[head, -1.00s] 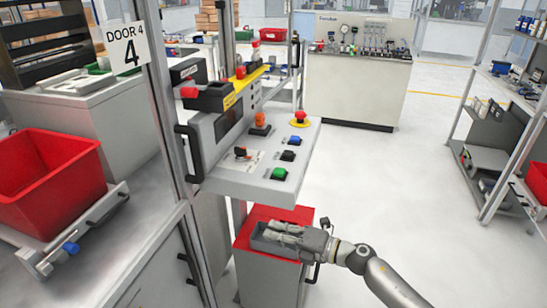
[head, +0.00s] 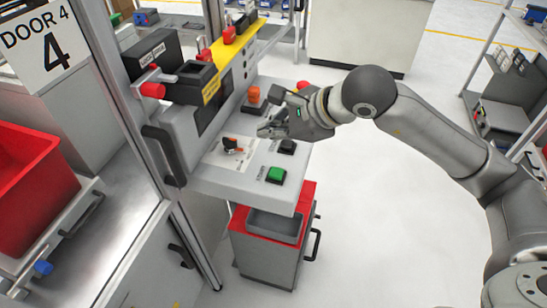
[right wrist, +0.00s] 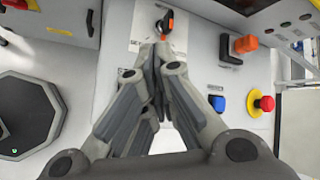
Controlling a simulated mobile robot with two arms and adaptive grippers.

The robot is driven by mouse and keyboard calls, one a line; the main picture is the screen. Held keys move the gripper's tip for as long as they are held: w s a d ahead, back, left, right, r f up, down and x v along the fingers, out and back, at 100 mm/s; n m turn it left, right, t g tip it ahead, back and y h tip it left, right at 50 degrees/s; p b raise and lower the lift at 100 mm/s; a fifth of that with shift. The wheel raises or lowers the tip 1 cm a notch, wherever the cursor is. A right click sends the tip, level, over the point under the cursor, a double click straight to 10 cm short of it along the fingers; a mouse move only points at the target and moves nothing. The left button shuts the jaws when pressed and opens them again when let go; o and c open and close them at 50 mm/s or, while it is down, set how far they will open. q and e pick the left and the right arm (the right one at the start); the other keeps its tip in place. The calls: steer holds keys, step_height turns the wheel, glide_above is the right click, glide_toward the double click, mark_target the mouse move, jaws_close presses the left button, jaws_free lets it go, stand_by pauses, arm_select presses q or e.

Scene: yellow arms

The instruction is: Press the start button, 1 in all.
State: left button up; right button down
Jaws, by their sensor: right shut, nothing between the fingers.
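The green button (head: 277,174) sits on the near front corner of the grey control panel (head: 235,183); its label is too small to read. My right gripper (head: 262,131) is shut and empty, its tips pointing left above the panel near the black-and-orange rotary switch (head: 233,145). The green button is clear of it in the head view, apart and nearer. In the right wrist view the shut fingers (right wrist: 160,48) reach towards the rotary switch (right wrist: 167,25); the green button is not visible there. My left gripper is not in view.
The blue button (right wrist: 217,103) shows in the right wrist view. A door frame and handle (head: 163,155) stand left. A red-topped cabinet (head: 270,255) stands below.

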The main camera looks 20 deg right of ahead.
steer(key=b, duration=0.5)
glide_above(274, 174)
step_height(274, 174, down, 8)
steer(key=shift+r, duration=0.1)
steer(key=shift+f, duration=0.45)
arm_select(q)
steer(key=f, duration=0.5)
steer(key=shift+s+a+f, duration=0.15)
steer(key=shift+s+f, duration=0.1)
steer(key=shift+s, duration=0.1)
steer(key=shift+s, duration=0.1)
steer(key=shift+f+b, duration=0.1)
steer(key=shift+b, duration=0.2)
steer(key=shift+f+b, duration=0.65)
steer(key=shift+b, duration=0.05)
arm_select(e)
steer(key=shift+f, duration=0.4)
